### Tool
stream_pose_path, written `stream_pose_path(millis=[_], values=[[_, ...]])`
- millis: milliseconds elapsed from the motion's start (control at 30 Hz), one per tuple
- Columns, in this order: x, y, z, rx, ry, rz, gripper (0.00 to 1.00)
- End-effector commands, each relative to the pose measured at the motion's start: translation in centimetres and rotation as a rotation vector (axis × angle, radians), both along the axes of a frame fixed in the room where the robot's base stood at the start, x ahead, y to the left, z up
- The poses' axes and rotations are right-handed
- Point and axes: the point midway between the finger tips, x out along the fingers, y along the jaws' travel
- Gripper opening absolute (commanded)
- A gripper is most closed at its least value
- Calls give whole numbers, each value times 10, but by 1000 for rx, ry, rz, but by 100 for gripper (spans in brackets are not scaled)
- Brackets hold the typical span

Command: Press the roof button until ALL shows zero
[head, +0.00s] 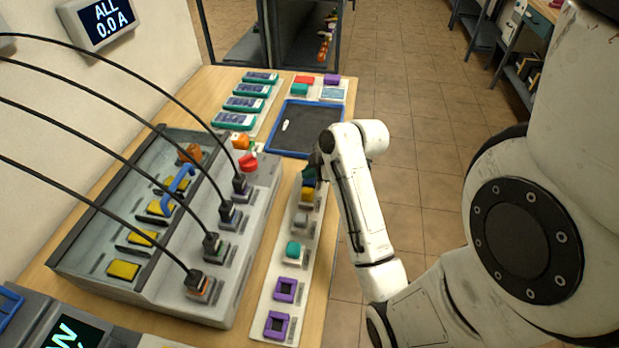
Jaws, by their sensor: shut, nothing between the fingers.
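The wall display (105,20) at the top left reads "ALL 0.0 A". My gripper (312,172) is shut and empty, pointing down at the far part of a pale strip (270,295) on the bench. It hides part of what lies under it, and I cannot tell whether it touches anything. On the strip are a yellow piece (308,194), a grey one (301,218), a teal one (293,250) and two purple square frames (285,290). I cannot tell which piece is the roof button.
A grey console (210,310) with a clear lid (85,215), a blue handle (178,185), several plugged black cables and a red knob (248,162) stands left of the strip. A blue-rimmed tray (290,152) and several teal devices (234,121) lie beyond.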

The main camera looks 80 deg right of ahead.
Motion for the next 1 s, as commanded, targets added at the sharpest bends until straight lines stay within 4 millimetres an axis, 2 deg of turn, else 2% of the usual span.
stream_pose_path(millis=[100, 533, 1000], values=[[0, 0, 8, 0, 0, 0, 0], [0, 0, 11, 0, -1, -1, 0], [0, 0, 53, -1, -1, 0, 0]])
